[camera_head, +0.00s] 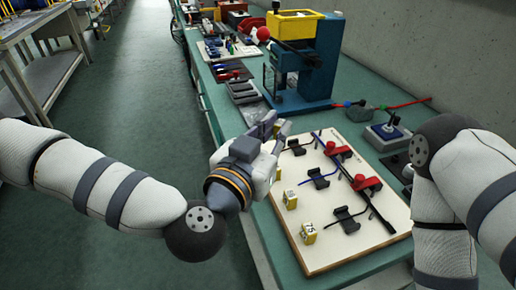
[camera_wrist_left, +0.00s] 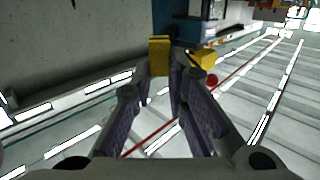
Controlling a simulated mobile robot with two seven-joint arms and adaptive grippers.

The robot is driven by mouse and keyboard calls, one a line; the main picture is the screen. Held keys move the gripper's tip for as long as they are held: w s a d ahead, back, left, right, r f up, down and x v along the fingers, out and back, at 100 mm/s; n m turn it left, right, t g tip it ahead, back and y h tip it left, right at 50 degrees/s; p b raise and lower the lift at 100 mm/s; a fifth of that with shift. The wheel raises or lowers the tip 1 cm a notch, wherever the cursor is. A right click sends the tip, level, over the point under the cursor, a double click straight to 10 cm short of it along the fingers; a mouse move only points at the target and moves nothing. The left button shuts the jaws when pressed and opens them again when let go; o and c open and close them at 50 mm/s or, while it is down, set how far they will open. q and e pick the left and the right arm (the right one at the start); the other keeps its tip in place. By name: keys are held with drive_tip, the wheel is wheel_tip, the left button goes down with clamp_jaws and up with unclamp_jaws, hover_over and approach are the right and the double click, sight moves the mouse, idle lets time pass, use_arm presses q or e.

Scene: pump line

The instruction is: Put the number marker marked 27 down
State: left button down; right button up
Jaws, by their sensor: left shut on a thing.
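My left gripper (camera_head: 279,128) is over the far left part of the cream board (camera_head: 325,252), its fingers pointing away from me. It is shut on a small yellow number marker (camera_head: 269,118), mostly hidden behind the fingers in the head view. In the left wrist view the yellow marker (camera_wrist_left: 159,52) sits between the fingertips (camera_wrist_left: 160,72); its number cannot be read. Three more yellow markers stand along the board's left side: a near one (camera_head: 308,232), a middle one (camera_head: 290,199) and a far one (camera_head: 278,173). My right gripper is out of view.
The board carries black clips (camera_head: 346,220), red clamps (camera_head: 367,183) and dark cables. A blue machine with a yellow top (camera_head: 294,24) stands behind it. A blue-grey box with a lever (camera_head: 387,135) is at the right. Dark trays (camera_head: 243,92) lie farther back on the green bench.

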use_arm(q)
drive_tip(key=w+a+f, duration=0.1)
drive_tip(key=w+f, duration=0.1)
drive_tip(key=w+a+f+b, duration=0.1)
drive_tip(key=w+f, duration=0.3)
drive_tip(key=shift+a+f+b, duration=0.35)
drive_tip(key=shift+a+f, duration=0.05)
wheel_tip(320, 180, down, 4)
drive_tip(key=shift+w+a+r+b, duration=0.1)
drive_tip(key=shift+r+b, duration=0.15)
drive_tip(key=shift+b, duration=0.2)
drive_tip(key=shift+r, duration=0.2)
drive_tip(key=shift+f, duration=0.15)
drive_tip(key=c, duration=1.8)
unclamp_jaws()
drive_tip(key=shift+c, duration=0.2)
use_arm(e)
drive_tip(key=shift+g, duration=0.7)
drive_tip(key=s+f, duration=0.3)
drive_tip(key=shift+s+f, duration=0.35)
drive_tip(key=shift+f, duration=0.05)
